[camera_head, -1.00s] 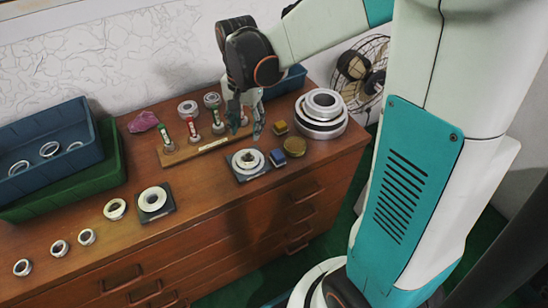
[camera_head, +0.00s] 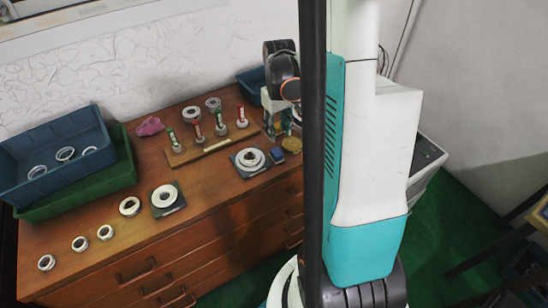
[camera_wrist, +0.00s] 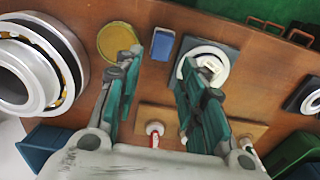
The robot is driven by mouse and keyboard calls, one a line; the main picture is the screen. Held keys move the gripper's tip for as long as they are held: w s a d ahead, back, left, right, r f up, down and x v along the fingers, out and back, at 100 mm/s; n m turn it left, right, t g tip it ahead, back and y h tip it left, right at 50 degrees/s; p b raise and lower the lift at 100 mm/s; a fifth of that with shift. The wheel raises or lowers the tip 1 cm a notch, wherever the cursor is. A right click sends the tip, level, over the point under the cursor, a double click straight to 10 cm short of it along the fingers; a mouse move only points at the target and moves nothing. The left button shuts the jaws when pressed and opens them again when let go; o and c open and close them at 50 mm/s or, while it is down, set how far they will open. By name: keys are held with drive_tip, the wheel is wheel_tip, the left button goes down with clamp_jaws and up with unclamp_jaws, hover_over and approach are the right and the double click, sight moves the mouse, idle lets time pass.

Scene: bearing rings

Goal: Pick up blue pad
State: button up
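The blue pad (camera_head: 277,154) is a small block lying on the wooden cabinet top, between a dark square plate with rings (camera_head: 235,162) and a round gold disc (camera_head: 291,145). It also shows in the wrist view (camera_wrist: 162,43), ahead of my fingertips and apart from them. My gripper (camera_wrist: 158,68) is open, its two teal-padded fingers spread, with nothing seen held between them. In the head view, my gripper (camera_head: 281,122) is above the cabinet's right part, behind the pad; my dark column hides some of this area.
A wooden rack (camera_head: 211,146) with several red and green capped pegs stands left of my gripper. Large stacked bearing rings (camera_wrist: 27,68) are beside the gold disc. Blue (camera_head: 40,152) and green (camera_head: 127,163) trays are at far left.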

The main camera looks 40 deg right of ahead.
sight(277, 152)
drive_tip(key=f+b, duration=0.2)
drive_tip(key=f, duration=0.3)
drive_tip(key=f+b, duration=0.2)
drive_tip(key=f, duration=0.3)
drive_tip(key=shift+a, duration=0.2)
drive_tip(key=shift+r, duration=0.1)
drive_tip(key=shift+c, duration=0.3)
drive_tip(key=c, duration=0.7)
